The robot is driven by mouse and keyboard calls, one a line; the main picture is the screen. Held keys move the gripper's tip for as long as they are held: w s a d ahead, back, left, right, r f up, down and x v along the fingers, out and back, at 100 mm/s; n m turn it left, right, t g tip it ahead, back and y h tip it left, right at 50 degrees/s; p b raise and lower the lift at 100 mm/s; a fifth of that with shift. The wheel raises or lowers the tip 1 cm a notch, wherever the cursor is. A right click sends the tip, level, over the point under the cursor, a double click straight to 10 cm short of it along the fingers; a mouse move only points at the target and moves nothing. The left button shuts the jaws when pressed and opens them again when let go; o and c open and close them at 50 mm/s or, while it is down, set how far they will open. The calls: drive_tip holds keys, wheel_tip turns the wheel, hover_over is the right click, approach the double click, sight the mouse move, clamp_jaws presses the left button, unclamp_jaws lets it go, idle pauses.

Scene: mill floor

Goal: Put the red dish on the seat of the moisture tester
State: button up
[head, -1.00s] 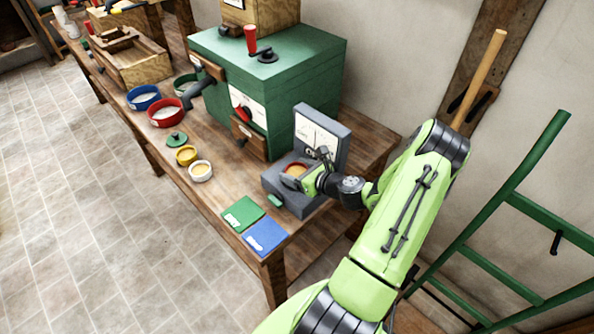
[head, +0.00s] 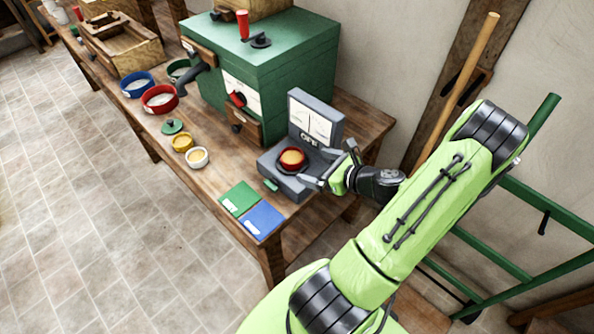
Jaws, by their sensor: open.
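The red dish (head: 292,158), with yellow-orange contents, rests on the seat of the grey moisture tester (head: 304,123). It looks level. The tester stands on the bench with its dial panel upright behind the seat. My gripper (head: 322,180) is open and empty, just right of the dish and apart from it, over the right side of the tester's base. The dish is in full view; part of the tester's right side is hidden behind my gripper.
A green mat (head: 239,198) and a blue mat (head: 262,221) lie at the bench's near end. A big green machine (head: 262,75) stands behind.

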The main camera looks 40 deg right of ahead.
drive_tip(key=w+a+r+n+g+y, duration=0.1)
drive_tip(key=a+r+n+g, duration=0.25)
drive_tip(key=a+n, duration=0.5)
drive_tip(key=w+a+r+n+g+y, duration=0.2)
drive_tip(key=a+r+n+g, duration=0.15)
drive_tip(key=a+n, duration=0.45)
drive_tip(key=s+a+r+n+h, duration=0.2)
drive_tip(key=s+a+r+n, duration=0.2)
drive_tip(key=n, duration=0.5)
drive_tip(key=s+a+r+n+h, duration=0.2)
drive_tip(key=s+a+r+n, duration=0.3)
drive_tip(key=s+r+n, duration=0.3)
drive_tip(key=shift+s+r+n+g, duration=0.2)
drive_tip(key=shift+r+n+g, duration=0.05)
drive_tip(key=shift+n+g, duration=0.1)
